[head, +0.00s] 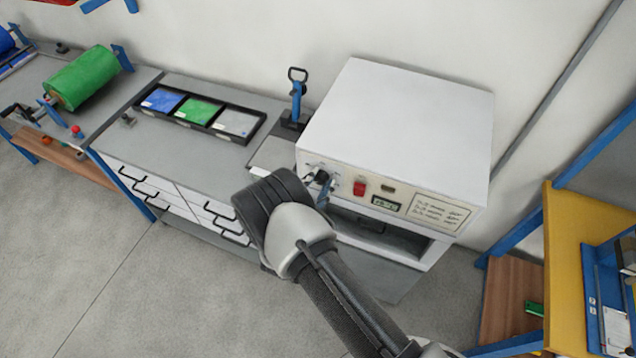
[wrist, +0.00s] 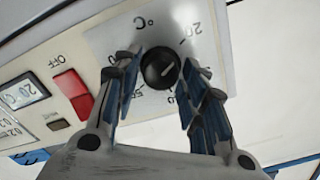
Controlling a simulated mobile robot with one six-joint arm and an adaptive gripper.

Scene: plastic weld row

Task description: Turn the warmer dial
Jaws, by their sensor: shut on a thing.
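The warmer (head: 400,120) is a white box with a control panel on its front. Its dial (wrist: 158,72) is a small round black knob with a pale pointer line, on a grey plate with a °C mark and a printed scale. In the wrist view the pointer line slants to the upper right, towards the 20 mark. My gripper (wrist: 161,76) has its blue-padded fingers on either side of the dial and is shut on it. In the head view my gripper (head: 323,188) reaches the left end of the panel; its fingers partly cover the dial there.
A red switch (wrist: 73,88) marked OFF and a small display (wrist: 22,93) sit beside the dial. An open slot lies below the panel. A black tray (head: 258,131) with blue, green and grey sheets lies on the left bench.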

